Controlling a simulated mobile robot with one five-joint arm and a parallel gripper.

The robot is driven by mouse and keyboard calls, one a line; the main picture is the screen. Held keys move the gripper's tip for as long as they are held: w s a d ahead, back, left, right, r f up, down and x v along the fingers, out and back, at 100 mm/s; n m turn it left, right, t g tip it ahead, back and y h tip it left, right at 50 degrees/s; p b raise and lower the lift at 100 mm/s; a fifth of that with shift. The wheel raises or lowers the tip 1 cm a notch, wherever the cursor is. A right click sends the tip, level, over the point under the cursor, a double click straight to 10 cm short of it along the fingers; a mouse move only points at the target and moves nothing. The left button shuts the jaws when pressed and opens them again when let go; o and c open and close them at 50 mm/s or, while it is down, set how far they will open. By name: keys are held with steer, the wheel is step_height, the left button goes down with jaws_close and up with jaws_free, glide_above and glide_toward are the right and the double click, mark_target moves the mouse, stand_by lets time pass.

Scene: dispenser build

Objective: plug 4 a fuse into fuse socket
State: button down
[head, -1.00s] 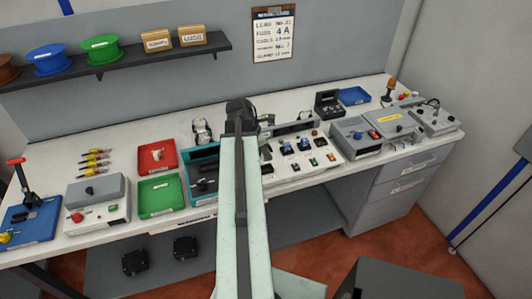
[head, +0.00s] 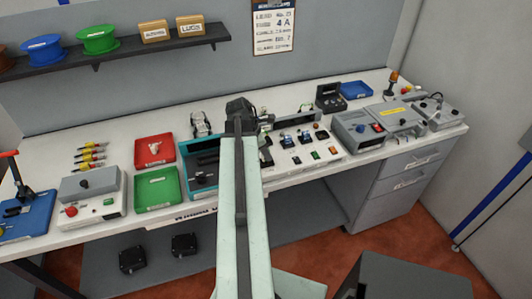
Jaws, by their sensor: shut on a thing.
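My gripper (head: 240,108) is at the far end of my pale green arm, over the middle of the bench. Its dark back faces the camera. It is shut, and its fingertips and what it holds are hidden behind the arm. A light panel (head: 310,153) with blue-topped parts and small coloured buttons lies just right of the gripper. The arm covers part of its left end. I cannot tell which part is the fuse socket. No loose fuse can be made out.
The white bench (head: 110,142) holds a red tray (head: 140,158), a green tray (head: 178,200) and a teal-edged box (head: 203,192) left of the arm. Grey boxes (head: 355,130) and a blue tray (head: 356,90) stand at the right. A shelf (head: 70,64) with spools hangs at the back left.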

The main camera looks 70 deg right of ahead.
steer(key=shift+f+b, duration=0.75)
stand_by(1.3)
steer(key=shift+s+a+f+b, duration=0.1)
steer(key=shift+a+f+b, duration=0.15)
steer(key=shift+a+b, duration=0.1)
stand_by(0.4)
steer(key=c, duration=1.3)
jaws_free()
steer(key=c, duration=0.3)
steer(key=shift+o, duration=1)
steer(key=shift+d+r+p, duration=0.25)
steer(key=shift+r+p, duration=0.35)
steer(key=shift+p, duration=0.15)
step_height(320, 180, up, 6)
steer(key=p, duration=0.6)
steer(key=shift+d, duration=0.1)
